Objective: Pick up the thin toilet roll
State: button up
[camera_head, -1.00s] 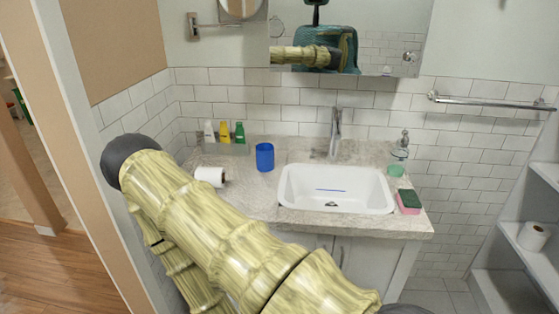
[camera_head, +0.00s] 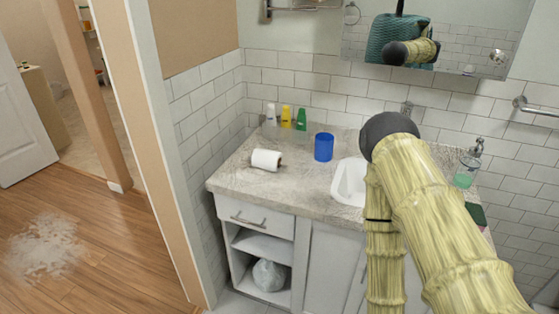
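A white toilet roll (camera_head: 266,160) lies on its side on the left part of the stone counter (camera_head: 314,194), with a dark core end facing right. It looks thin, with little paper around the core. My arm, patterned like bamboo, rises at the right of the view and covers much of the sink. My gripper is not in view, so I cannot see its fingers. No contact with the roll shows; the visible arm links are well to its right.
A blue cup (camera_head: 324,147) stands right of the roll. Several small bottles (camera_head: 286,117) stand at the back wall. The white sink (camera_head: 347,182) is partly hidden. A soap dispenser (camera_head: 467,165) stands at right. Open wooden floor (camera_head: 90,250) lies left, beyond a wall edge.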

aim_at(268, 160)
jog(key=u, duration=0.05)
jog(key=i, duration=0.5)
jog(key=u, duration=0.8)
